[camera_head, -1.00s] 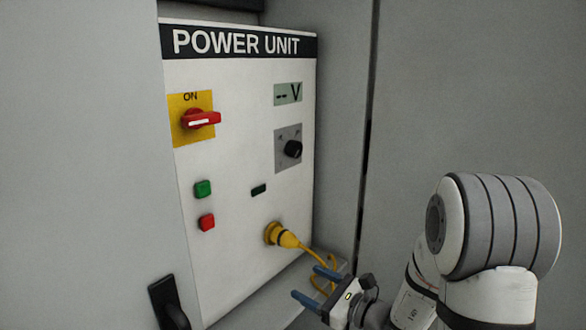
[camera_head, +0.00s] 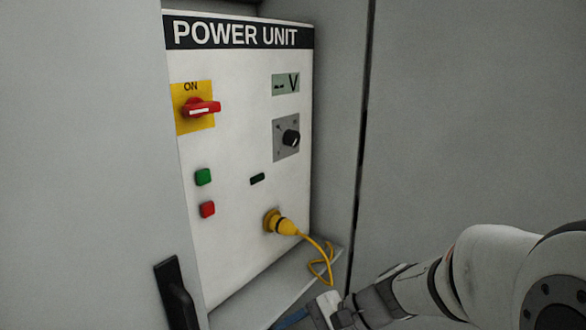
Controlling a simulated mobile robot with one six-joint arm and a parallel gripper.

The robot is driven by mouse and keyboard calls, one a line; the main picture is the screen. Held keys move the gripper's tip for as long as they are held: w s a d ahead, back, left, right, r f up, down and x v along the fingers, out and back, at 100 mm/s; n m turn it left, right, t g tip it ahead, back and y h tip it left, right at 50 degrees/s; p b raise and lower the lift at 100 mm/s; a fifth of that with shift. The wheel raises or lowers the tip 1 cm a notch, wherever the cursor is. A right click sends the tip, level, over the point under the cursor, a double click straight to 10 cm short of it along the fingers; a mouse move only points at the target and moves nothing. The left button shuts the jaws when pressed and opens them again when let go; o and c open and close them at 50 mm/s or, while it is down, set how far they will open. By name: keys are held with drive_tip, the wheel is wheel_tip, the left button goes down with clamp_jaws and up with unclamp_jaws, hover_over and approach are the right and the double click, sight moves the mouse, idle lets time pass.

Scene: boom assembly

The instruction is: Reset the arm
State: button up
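My gripper (camera_head: 296,317) is at the bottom edge of the head view, below the yellow plug. Only part of a blue finger shows and the rest is cut off by the frame, so I cannot tell if it is open or shut. My arm (camera_head: 440,285) reaches in from the lower right. The power unit panel (camera_head: 240,150) stands upright ahead. A yellow plug (camera_head: 279,222) sits in its lower socket, apart from my gripper, with a yellow cable (camera_head: 318,262) hanging from it.
The panel has a red rotary switch (camera_head: 202,108) on a yellow plate, a black knob (camera_head: 290,138), a green button (camera_head: 203,177) and a red button (camera_head: 207,209). A black handle (camera_head: 176,292) is at lower left. Grey walls flank the recess; space before the panel is clear.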

drive_tip(key=s+d+r+n+t+h, duration=0.1)
drive_tip(key=s+d+n+h, duration=0.1)
drive_tip(key=d+n+h, duration=0.2)
drive_tip(key=s+d+r+n+t+h, duration=0.1)
drive_tip(key=d+n+h, duration=0.4)
drive_tip(key=d, duration=0.5)
drive_tip(key=shift+s+t+h, duration=0.4)
drive_tip(key=shift+s+h, duration=0.3)
drive_tip(key=shift+s, duration=0.1)
drive_tip(key=shift+d, duration=0.1)
drive_tip(key=shift+c, duration=0.3)
